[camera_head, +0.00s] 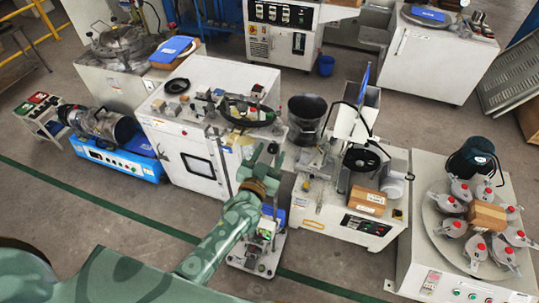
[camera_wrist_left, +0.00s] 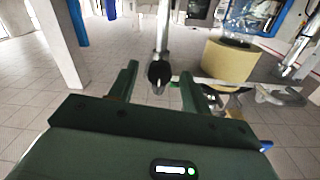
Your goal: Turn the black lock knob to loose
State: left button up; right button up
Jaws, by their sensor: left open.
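My left gripper (camera_head: 268,156) reaches in from the lower left in the head view, over the aisle in front of the machines. In the left wrist view the gripper (camera_wrist_left: 160,78) is open, with one green finger on each side. A black knob (camera_wrist_left: 159,72) on an upright metal post shows between the fingertips, apparently beyond them. I cannot tell whether the fingers touch it. The knob cannot be made out in the head view, where my gripper and arm cover part of the small stand (camera_head: 268,228). My right gripper is not in view.
A white cabinet (camera_head: 190,135) with a round fixture stands behind my gripper. A turntable machine (camera_head: 430,262) is far right. Open floor lies left, with a green line (camera_head: 120,205).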

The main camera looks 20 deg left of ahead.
pick_arm(q)
jog(key=c, duration=1)
jog(key=shift+n, duration=0.3)
jog(key=n, duration=0.3)
jog(key=shift+p, duration=0.4)
jog(key=n, duration=0.9)
jog(key=shift+n, duration=0.4)
jog(key=n, duration=0.4)
jog(key=shift+n+y, duration=0.3)
jog(key=shift+n, duration=0.1)
jog(key=shift+d, duration=0.1)
